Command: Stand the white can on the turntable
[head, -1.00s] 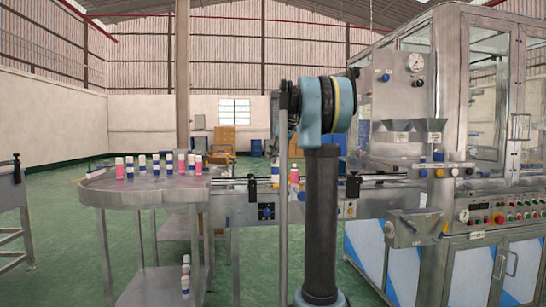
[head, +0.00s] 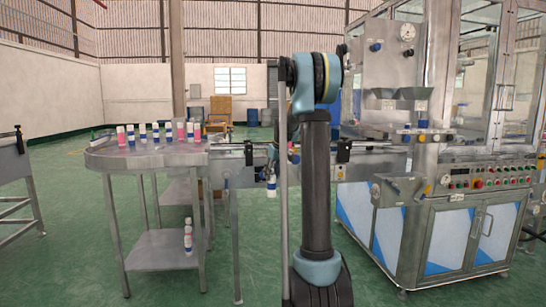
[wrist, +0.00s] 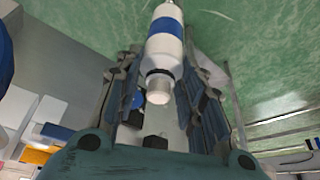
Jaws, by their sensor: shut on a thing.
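The white can, with a blue band, is between the fingers of my gripper (wrist: 150,95) in the wrist view, its body (wrist: 164,52) tilted across that picture. In the head view the can (head: 271,188) shows low beside the conveyor, left of my arm's column. My gripper is shut on it, but its fingers are mostly hidden there. The round steel turntable (head: 135,161) stands at the left in the head view, apart from the can. Several pink and white-blue cans stand along its far side, and its near part is bare.
A conveyor (head: 235,148) runs from the turntable to the crimping machine (head: 455,185) at the right. Green floor is open in front of the turntable.

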